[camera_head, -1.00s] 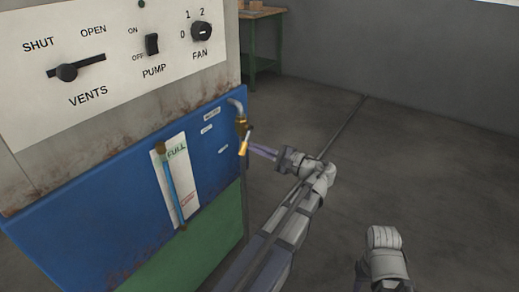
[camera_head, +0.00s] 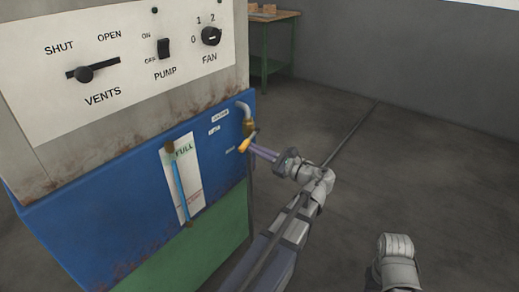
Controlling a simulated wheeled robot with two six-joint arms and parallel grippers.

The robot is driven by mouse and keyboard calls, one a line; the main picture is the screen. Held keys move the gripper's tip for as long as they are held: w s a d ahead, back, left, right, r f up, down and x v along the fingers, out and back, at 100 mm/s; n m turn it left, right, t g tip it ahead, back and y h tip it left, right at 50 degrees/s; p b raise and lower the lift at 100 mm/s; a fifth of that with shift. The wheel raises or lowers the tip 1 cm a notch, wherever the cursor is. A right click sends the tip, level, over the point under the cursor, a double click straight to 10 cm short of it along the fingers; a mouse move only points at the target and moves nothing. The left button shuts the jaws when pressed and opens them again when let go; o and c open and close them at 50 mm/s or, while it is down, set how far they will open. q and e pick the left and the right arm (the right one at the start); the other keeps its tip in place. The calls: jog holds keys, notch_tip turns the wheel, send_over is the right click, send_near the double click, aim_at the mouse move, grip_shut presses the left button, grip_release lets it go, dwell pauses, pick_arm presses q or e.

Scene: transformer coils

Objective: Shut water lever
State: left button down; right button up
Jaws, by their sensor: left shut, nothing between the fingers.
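The water lever (camera_head: 245,145) is a small yellow handle on a brass valve below a bent grey pipe (camera_head: 244,107), at the right edge of the blue panel. It slants down to the left. My left gripper (camera_head: 256,150) is shut and empty, with its purple-grey fingers pointing left. The fingertips are right beside the lever; I cannot tell whether they touch it. The small labels left of the valve are too blurred to read. My right gripper is out of view; only part of my other arm shows at the lower right.
The blue panel (camera_head: 110,205) carries a level gauge (camera_head: 182,180) marked FULL. Above it, a white panel (camera_head: 125,65) has the VENTS slider, PUMP switch and FAN knob. A green table (camera_head: 275,45) stands behind.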

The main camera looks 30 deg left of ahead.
pick_arm(q)
jog(key=shift+s+r+m+p, duration=0.4)
jog(key=shift+r+m, duration=0.2)
jog(key=shift+m, duration=0.3)
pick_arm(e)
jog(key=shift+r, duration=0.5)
pick_arm(q)
jog(key=shift+r, duration=0.1)
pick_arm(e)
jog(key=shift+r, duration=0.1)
